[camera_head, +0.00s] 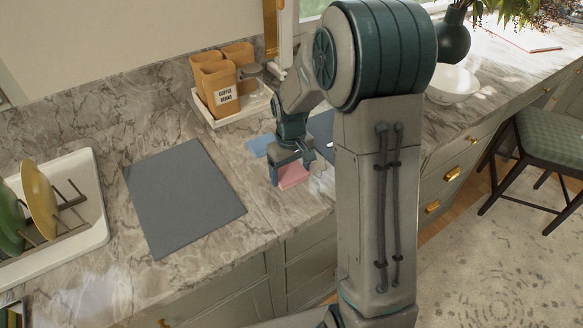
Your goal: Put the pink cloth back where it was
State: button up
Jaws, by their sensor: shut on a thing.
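The pink cloth (291,177) is at my gripper's fingertips, low over the marble counter near its front edge. My gripper (289,173) points down and is shut on the pink cloth. I cannot tell whether the cloth still touches the counter. Part of the cloth is hidden by the fingers. A blue cloth (259,145) lies flat on the counter just behind and left of my gripper. A dark blue flat thing (322,127) shows behind my gripper, partly hidden by my arm.
A dark grey mat (184,197) lies left of my gripper. A white tray (225,119) with coffee bean bags (217,84) stands at the back. A dish rack (62,221) with plates is far left. A white bowl (453,85) and vase (453,36) stand right.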

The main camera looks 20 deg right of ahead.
aim_at(291, 173)
jog(key=o, duration=0.5)
jog(key=shift+f, duration=0.15)
jog(key=o, duration=0.4)
jog(key=shift+r, duration=0.2)
notch_tip(291, 173, up, 11)
jog(key=s+r+m+t, duration=0.2)
jog(key=s+m+t, duration=0.1)
jog(key=s, duration=1.8)
jog(key=shift+r+m+b, duration=0.3)
jog(key=shift+b, duration=0.1)
